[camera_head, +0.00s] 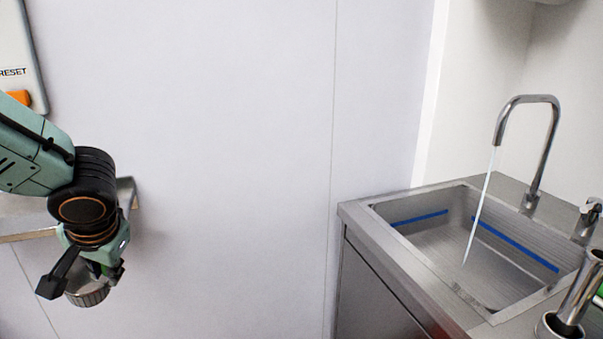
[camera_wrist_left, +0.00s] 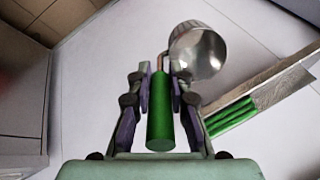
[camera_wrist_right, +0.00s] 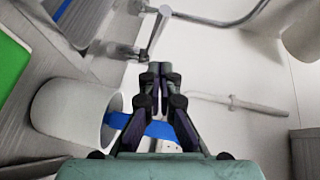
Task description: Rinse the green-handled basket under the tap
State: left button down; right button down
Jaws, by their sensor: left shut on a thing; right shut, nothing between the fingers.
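My left gripper (camera_head: 103,268) is shut on the green handle (camera_wrist_left: 160,112) of a small round metal basket (camera_head: 88,297). The basket hangs at the lower left of the head view, in front of the white wall. In the left wrist view the basket (camera_wrist_left: 197,52) shows its shiny inside beyond the fingers. The tap (camera_head: 540,140) is a bent chrome spout at the right, with a stream of water (camera_head: 480,205) running into the steel sink (camera_head: 386,216). My right gripper (camera_wrist_right: 158,78) is shut and empty in the right wrist view.
The sink has blue stripes (camera_head: 515,245) inside. A tap lever (camera_head: 587,215) and a chrome post (camera_head: 577,300) stand right of the basin. The right wrist view shows a white cylinder (camera_wrist_right: 65,105) beside my gripper. Open space lies between the basket and the sink.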

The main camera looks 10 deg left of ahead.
aim_at(590, 209)
pick_arm(q)
jog(key=shift+f+b, duration=0.45)
jog(key=shift+f, duration=0.1)
pick_arm(e)
jog(key=w, duration=0.1)
jog(key=w+a, duration=0.1)
jog(key=w+f+b, duration=0.1)
jog(key=w, duration=0.1)
jog(key=shift+a, duration=0.3)
jog(key=shift+w+a, duration=0.3)
jog(key=shift+a, duration=0.15)
pick_arm(q)
jog(key=shift+d+f, duration=0.1)
jog(key=shift+f, duration=0.55)
pick_arm(e)
jog(key=shift+d, duration=0.1)
jog(key=shift+w, duration=0.1)
